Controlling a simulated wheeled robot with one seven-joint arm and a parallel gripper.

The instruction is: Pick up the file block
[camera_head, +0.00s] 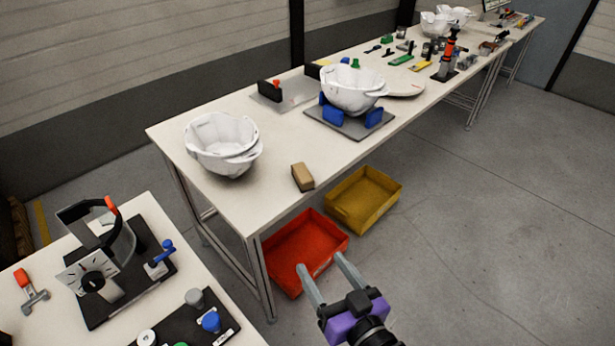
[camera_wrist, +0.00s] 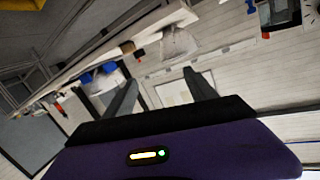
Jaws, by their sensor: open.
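The file block (camera_head: 302,177) is a small tan-brown block lying on the long white table, near its front edge, to the right of the stacked white helmet shells. My gripper (camera_head: 326,268) is purple and black with two grey fingers. It is open and empty, held in front of the table, below and to the right of the block and apart from it. In the wrist view the two fingers (camera_wrist: 163,88) stand wide apart with nothing between them. A small tan shape shows at the table edge in that view, but I cannot tell surely that it is the block.
White helmet shells (camera_head: 222,146) stand left of the block. Another shell (camera_head: 351,90) sits in a blue-padded fixture (camera_head: 333,117). A red bin (camera_head: 333,238) and a yellow bin (camera_head: 394,187) lie below the table's front edge. A nearer table (camera_head: 142,204) holds fixtures. Floor at right is clear.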

